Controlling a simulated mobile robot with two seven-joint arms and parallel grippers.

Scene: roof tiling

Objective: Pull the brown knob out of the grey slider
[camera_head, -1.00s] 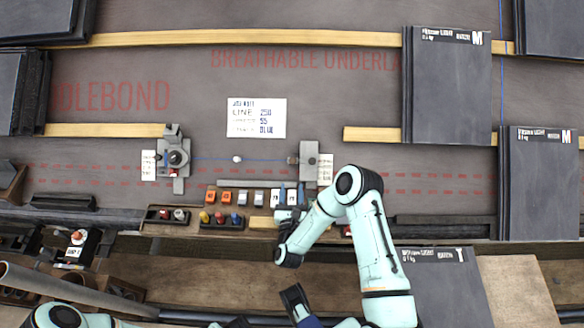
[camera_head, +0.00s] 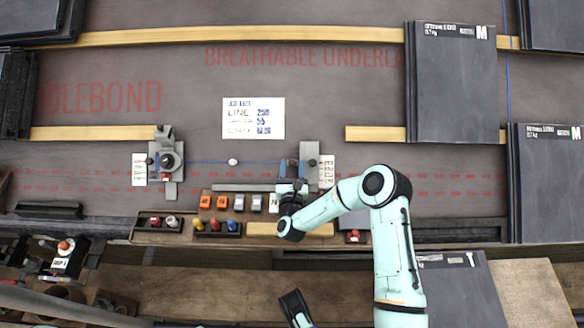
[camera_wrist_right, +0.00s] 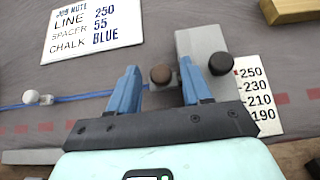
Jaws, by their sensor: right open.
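The grey slider (camera_head: 311,172) sits on the dark underlay at the right end of the blue line, beside a white scale card. It also shows in the wrist view (camera_wrist_right: 203,42), with a black knob (camera_wrist_right: 221,63) on it. The brown knob (camera_wrist_right: 160,74) stands at the slider's left side. My right gripper (camera_head: 292,174) is open over the slider's left part. In the wrist view its blue fingers stand on either side of the brown knob, with gaps. The head view largely hides the knob. A dark end piece (camera_head: 294,304), probably my left gripper, shows at the bottom edge.
A second grey fixture (camera_head: 169,161) holds the line's left end, with a white bead (camera_head: 233,162) between. Below are orange and grey blocks (camera_head: 222,202) and a tray of coloured pegs (camera_head: 215,228). A slate stack (camera_head: 452,85) stands to the right.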

